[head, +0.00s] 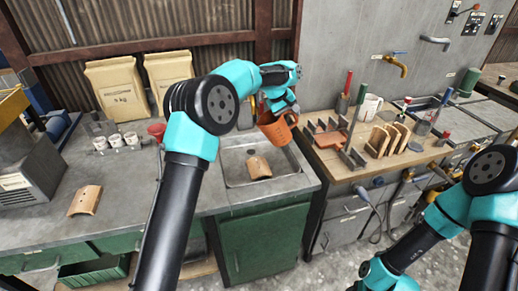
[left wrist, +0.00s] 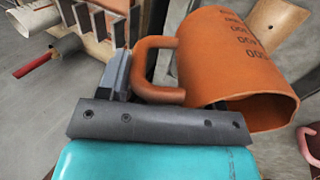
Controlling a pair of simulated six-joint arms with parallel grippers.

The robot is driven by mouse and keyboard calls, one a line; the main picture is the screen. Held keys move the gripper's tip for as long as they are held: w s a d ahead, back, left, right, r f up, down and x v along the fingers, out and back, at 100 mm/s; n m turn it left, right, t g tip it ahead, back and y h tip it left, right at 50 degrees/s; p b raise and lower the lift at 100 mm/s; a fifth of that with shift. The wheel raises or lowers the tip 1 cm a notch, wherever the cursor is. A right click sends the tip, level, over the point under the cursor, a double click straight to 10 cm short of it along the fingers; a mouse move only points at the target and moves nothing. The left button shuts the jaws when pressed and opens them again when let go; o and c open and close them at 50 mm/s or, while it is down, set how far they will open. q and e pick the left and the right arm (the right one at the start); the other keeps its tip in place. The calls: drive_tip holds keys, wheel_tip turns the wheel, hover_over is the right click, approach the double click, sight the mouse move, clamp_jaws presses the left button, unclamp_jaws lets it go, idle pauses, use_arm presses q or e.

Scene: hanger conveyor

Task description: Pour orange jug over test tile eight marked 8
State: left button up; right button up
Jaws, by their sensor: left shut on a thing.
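My left gripper (head: 284,107) is shut on the orange jug (head: 278,133) and holds it in the air above the back right part of the sink. The jug looks somewhat tilted. In the left wrist view the jug (left wrist: 225,55) shows dark volume marks, its open rim and its handle, with a grey finger (left wrist: 118,72) at the handle. A curved tan tile (head: 258,168) lies in the sink, below and left of the jug. Another curved tan tile (head: 85,200) lies on the left counter. No number is readable on either tile. My right gripper is out of view.
The sink (head: 232,172) is otherwise clear. White cups (head: 116,142) and a red cup (head: 156,130) stand on the left counter. The wooden bench (head: 350,150) at right holds racks, upright tiles (head: 388,140), a white mug (head: 370,107) and tools.

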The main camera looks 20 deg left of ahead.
use_arm(q)
drive_tip(key=shift+r, duration=0.1)
drive_tip(key=shift+a+r+t+h, duration=0.15)
drive_tip(key=shift+t+h, duration=0.15)
drive_tip(key=shift+h, duration=0.2)
idle(0.4)
drive_tip(key=shift+s+a+r+t+h, duration=0.1)
drive_tip(key=shift+r+t+h, duration=0.2)
drive_tip(key=shift+h, duration=0.2)
drive_tip(key=shift+s+a+t+h, duration=0.2)
drive_tip(key=shift+t+h, duration=0.1)
drive_tip(key=shift+h, duration=0.3)
drive_tip(key=shift+a, duration=0.1)
drive_tip(key=shift+s+a+t+h, duration=0.15)
drive_tip(key=shift+t+h, duration=0.15)
drive_tip(key=shift+h, duration=0.2)
